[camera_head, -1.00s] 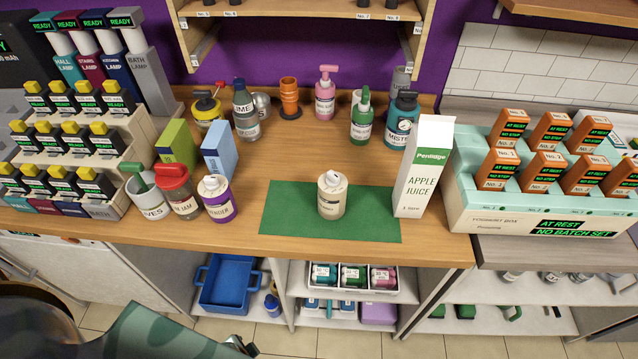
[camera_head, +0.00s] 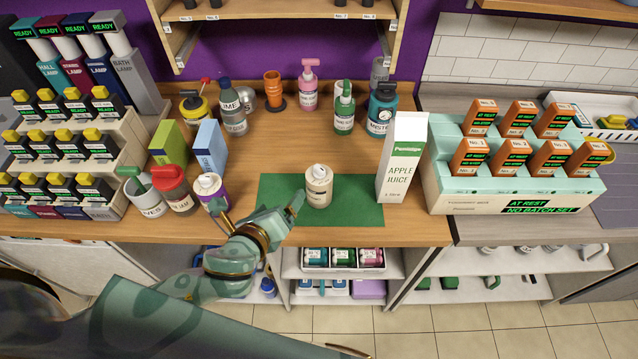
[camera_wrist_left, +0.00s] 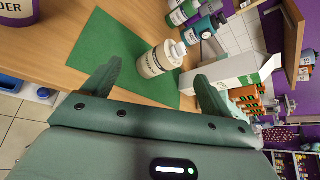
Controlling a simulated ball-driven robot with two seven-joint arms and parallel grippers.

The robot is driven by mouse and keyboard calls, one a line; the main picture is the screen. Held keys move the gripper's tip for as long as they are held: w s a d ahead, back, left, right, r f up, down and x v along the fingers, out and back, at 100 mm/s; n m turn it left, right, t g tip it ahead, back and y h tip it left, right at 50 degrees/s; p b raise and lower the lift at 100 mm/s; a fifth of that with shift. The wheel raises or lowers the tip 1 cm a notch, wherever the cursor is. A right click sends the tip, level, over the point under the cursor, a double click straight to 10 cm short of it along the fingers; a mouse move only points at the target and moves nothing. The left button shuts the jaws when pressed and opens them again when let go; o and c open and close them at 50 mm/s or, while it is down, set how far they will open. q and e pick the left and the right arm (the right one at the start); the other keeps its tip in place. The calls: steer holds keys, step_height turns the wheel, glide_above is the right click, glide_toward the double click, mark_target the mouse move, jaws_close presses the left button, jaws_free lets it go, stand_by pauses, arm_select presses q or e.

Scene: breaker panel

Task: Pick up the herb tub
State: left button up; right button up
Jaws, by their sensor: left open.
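A cream tub (camera_head: 319,186) with a pale cap stands upright on a green mat (camera_head: 357,214) near the counter's front edge. Its label is too small to read, so I cannot confirm that it is the herb tub. My left gripper (camera_head: 260,206) is open and empty, in front and to the left of the tub at the counter edge. In the left wrist view, the tub (camera_wrist_left: 160,60) stands beyond the spread fingers (camera_wrist_left: 158,74), apart from them. My right gripper is not in view.
A tall apple juice carton (camera_head: 401,160) stands right of the tub. A purple-labelled tub (camera_head: 211,188) and a red-lidded jar (camera_head: 174,187) stand to the left, near my gripper. Several bottles line the back. The wood between them and the mat is clear.

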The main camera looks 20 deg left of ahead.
mark_target(312, 188)
arm_select(q)
steer(key=w+d+f+m+h, duration=0.1)
steer(key=w+f+m, duration=0.1)
steer(key=w+m, duration=0.1)
steer(key=w+d+f+m+h+b, duration=0.1)
steer(key=w+f+m, duration=0.1)
steer(key=w+m, duration=0.1)
steer(key=w+d+f+m+h, duration=0.1)
steer(key=w+f+m, duration=0.2)
steer(key=w+m, duration=0.1)
steer(key=shift+w+d, duration=0.2)
steer(key=b+x, duration=0.1)
steer(key=x, duration=0.1)
steer(key=b+x, duration=0.1)
steer(key=x, duration=0.2)
steer(key=shift+f, duration=0.3)
steer(key=shift+s, duration=0.1)
steer(key=shift+r, duration=0.1)
steer(key=c, duration=1.2)
